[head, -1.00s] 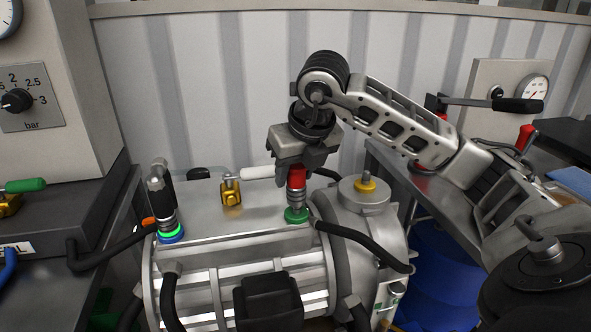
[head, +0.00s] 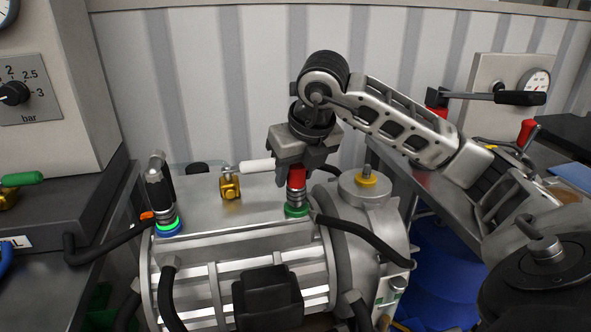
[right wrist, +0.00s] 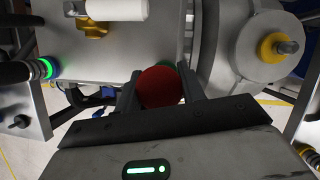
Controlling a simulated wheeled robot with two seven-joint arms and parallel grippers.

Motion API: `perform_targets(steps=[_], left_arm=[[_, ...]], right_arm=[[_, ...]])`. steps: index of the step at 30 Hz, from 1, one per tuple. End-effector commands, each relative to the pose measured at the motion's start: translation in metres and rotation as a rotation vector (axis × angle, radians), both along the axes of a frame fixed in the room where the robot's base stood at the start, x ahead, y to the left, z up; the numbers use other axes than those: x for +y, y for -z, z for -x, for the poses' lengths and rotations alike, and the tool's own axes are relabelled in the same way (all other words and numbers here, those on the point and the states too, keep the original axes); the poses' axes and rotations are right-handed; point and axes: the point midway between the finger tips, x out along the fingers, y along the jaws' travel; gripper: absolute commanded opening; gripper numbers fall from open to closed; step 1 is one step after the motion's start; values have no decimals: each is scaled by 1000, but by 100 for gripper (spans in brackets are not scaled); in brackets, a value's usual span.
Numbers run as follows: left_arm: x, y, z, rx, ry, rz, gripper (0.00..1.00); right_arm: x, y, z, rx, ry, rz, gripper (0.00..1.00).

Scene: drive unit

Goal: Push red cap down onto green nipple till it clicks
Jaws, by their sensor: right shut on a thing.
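The red cap (head: 296,177) is held upright between the fingers of my right gripper (head: 297,167), on top of the metal drive unit (head: 250,238). Directly below it is the ribbed metal nipple (head: 296,198) with a green ring (head: 297,211) at its base. The cap's lower edge meets the top of the nipple; I cannot tell how far it is seated. In the right wrist view the red cap (right wrist: 160,87) sits between the two dark fingers, mostly hiding the nipple. My left gripper is not in view.
A yellow valve (head: 231,187) with a white handle stands left of the cap. A black hose connector (head: 160,190) on a green-lit ring is farther left. A yellow-topped round fitting (head: 366,181) is at right. Black hoses cross the unit's sides.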

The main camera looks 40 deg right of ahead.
Motion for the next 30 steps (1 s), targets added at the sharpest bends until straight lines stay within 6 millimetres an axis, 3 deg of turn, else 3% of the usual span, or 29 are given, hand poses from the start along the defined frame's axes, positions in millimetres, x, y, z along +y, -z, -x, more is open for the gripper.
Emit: perform_targets(steps=[30], left_arm=[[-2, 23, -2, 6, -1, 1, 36]], right_arm=[[0, 13, 0, 1, 0, 0, 12]])
